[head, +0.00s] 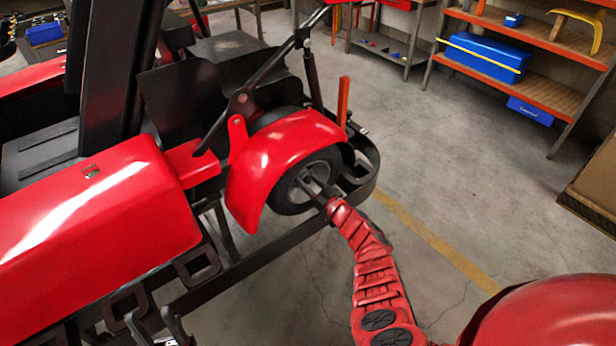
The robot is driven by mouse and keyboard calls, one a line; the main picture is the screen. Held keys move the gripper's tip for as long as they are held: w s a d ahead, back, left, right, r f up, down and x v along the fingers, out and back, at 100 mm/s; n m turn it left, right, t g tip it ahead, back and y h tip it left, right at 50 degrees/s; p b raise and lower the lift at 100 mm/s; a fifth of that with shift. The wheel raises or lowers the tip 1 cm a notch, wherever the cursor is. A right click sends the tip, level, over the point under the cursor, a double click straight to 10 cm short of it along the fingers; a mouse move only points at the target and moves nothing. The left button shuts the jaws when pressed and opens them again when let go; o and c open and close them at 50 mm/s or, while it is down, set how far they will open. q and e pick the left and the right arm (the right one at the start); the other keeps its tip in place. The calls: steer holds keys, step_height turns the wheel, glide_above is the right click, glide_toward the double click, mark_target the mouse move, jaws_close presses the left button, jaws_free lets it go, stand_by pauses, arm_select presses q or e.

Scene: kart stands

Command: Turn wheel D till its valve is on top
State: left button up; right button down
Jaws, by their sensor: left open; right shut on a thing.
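A black-tyred wheel (281,195) with a grey rim sits under the red fender of a red kart. I take it for wheel D; no letter can be read on it. My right gripper (316,191) reaches it from the lower right and is shut on the wheel at its hub area. The fingers and wrist cover part of the rim, and I cannot make out the valve. My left gripper (158,328) shows at the bottom edge, left of centre, open and apart from the wheel, partly cut off by the frame.
The red fender (283,150) covers the wheel's top. A black bumper loop (362,172) is close at the wheel's right. The kart's red side body (95,240) fills the left. An orange shelf (545,80) with a blue box (484,57) stands back right. The floor between is clear.

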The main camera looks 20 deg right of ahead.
stand_by(0.5)
steer(key=c, duration=0.7)
jaws_free()
steer(key=shift+o, duration=0.2)
steer(key=shift+s, duration=0.1)
steer(key=shift+s+d+p, duration=0.1)
steer(key=shift+s+p, duration=0.1)
steer(key=shift+p, duration=0.15)
steer(key=p+v, duration=0.1)
steer(key=v, duration=0.4)
steer(key=shift+s, duration=0.25)
steer(key=b+v, duration=0.2)
steer(key=v, duration=0.9)
steer(key=shift+s+d, duration=0.1)
steer(key=shift+s, duration=0.05)
